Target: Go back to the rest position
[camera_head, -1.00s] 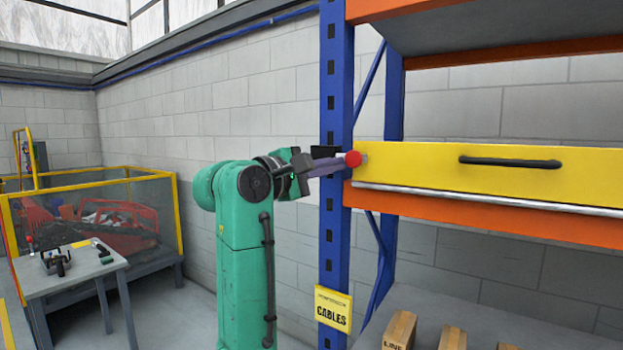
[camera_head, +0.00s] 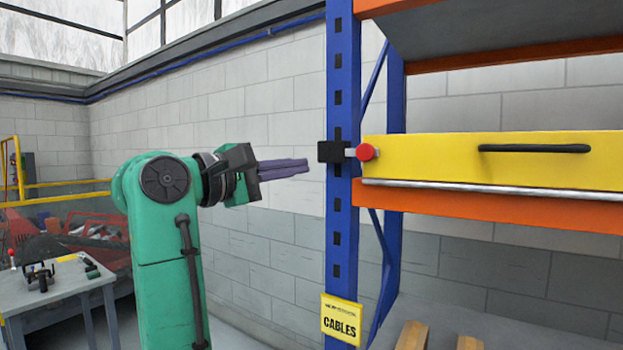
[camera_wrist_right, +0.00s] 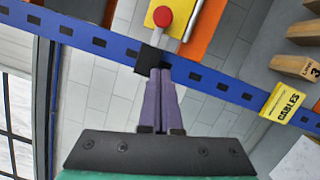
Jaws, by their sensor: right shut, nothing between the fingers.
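My right gripper (camera_head: 283,169) is on the green arm at the centre left of the head view. Its purple fingers are closed together and empty, pointing right toward the blue rack post. A gap of bare wall shows between the fingertips and the black block on the post in the head view. In the right wrist view, the shut fingers (camera_wrist_right: 160,100) point up toward the post and overlap the black block there. My left gripper is not in view.
A red knob (camera_head: 366,152) sits at the left end of a yellow drawer (camera_head: 430,158) with a black handle (camera_head: 534,148). The blue post (camera_head: 341,230) carries a yellow CABLES sign (camera_head: 341,319). A grey table (camera_head: 60,289) with small items stands at lower left.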

